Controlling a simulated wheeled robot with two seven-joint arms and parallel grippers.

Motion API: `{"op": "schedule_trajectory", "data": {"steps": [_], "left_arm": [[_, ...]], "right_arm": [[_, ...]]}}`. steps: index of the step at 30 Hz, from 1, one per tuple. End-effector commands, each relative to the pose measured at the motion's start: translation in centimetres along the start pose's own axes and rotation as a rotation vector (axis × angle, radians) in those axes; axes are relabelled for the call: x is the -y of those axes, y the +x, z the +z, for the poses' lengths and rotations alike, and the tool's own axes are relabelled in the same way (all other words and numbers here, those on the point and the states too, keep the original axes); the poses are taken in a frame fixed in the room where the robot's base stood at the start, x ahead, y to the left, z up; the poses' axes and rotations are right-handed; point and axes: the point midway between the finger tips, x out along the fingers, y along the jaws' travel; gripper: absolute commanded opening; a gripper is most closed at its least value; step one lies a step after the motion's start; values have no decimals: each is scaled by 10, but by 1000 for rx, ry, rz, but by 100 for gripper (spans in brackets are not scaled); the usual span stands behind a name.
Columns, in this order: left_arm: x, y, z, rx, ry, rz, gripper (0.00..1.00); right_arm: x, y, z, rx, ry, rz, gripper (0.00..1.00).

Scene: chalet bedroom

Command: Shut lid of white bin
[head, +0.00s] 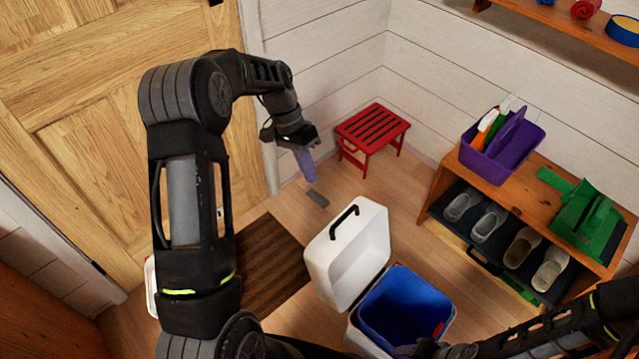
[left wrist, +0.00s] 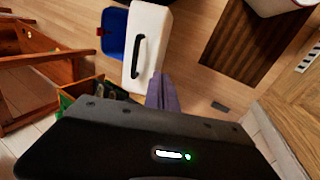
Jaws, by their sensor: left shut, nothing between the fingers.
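The white bin (head: 448,333) stands on the floor at the bottom centre of the head view, its lower part cut off by the frame and my arm. Its blue inside (head: 395,305) shows. Its white lid (head: 376,240) stands open, tilted up on the left side, with a black handle (head: 344,222). In the left wrist view the lid (left wrist: 152,25) hides part of the blue inside (left wrist: 112,38). My left gripper (head: 306,166) is shut and empty, apart from the lid, above and beyond it in the head view.
A red stool (head: 373,132) stands by the wall. A wooden shoe bench (head: 545,185) with a purple caddy (head: 505,145) is at right. A brown mat (head: 262,262) lies left of the bin. A small grey object (head: 317,198) lies on the floor.

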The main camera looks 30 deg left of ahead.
Motion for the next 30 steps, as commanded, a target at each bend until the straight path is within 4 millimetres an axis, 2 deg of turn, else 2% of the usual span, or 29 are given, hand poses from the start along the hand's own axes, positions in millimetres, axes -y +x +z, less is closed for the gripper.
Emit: {"op": "schedule_trajectory", "data": {"steps": [5,15,22,30], "left_arm": [[0,25,1,4,0,2,0],[-1,93,1,4,1,2,0],[-30,102,0,0,2,0,0],[-38,105,0,-1,-1,-1,0]], "right_arm": [[-1,2,0,0,0,0,58],[-2,5,0,0,0,0,58],[0,1,0,0,0,0,58],[0,1,0,0,0,0,58]]}}
